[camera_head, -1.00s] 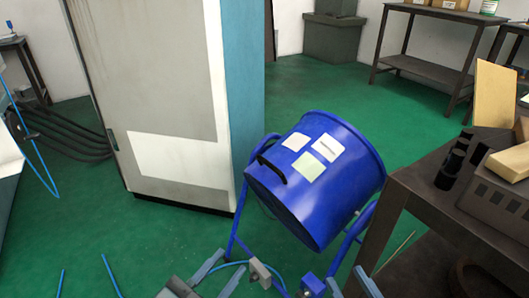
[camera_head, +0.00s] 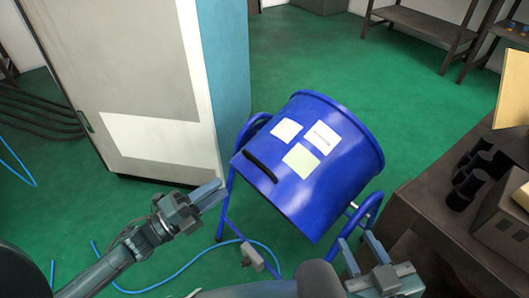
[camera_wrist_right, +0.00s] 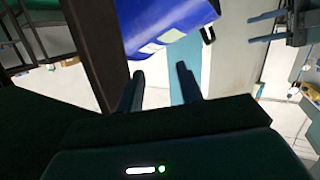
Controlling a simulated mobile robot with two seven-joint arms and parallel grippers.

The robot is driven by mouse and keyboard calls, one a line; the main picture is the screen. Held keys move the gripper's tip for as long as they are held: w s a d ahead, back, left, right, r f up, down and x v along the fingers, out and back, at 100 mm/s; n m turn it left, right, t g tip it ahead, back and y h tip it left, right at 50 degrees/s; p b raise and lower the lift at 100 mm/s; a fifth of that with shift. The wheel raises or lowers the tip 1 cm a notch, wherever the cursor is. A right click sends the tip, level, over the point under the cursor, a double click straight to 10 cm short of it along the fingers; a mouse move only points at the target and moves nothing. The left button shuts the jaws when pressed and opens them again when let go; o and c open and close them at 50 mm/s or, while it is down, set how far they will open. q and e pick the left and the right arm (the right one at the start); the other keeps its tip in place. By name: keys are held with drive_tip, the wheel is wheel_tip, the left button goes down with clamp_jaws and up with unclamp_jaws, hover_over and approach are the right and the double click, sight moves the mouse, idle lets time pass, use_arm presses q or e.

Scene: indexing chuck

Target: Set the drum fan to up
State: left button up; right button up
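The drum fan is a blue drum (camera_head: 335,185) with a black handle (camera_head: 260,167) and several pale labels, tilted in a blue tube stand (camera_head: 222,210). Its open faces are turned away from view. My left gripper (camera_head: 222,188) is just left of the drum, apart from it, its fingers slightly apart and empty. My right gripper (camera_head: 361,243) is below the drum near the stand's right tube, fingers apart and empty. In the right wrist view the drum (camera_wrist_right: 185,15) shows beyond the open fingers (camera_wrist_right: 158,75), and my left gripper (camera_wrist_right: 265,27) is at upper right.
A tall grey cabinet (camera_head: 120,70) stands close behind the drum on the left. A dark bench (camera_head: 420,215) with black cylinders (camera_head: 468,185) is close on the right. A blue hose (camera_head: 190,262) lies on the green floor, which is clear behind the drum.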

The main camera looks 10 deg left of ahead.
sight(258, 161)
use_arm(q)
drive_tip(key=b+x, duration=0.1)
drive_tip(key=x, duration=1.1)
drive_tip(key=shift+s+d, duration=0.1)
drive_tip(key=shift+c, duration=0.3)
clamp_jaws()
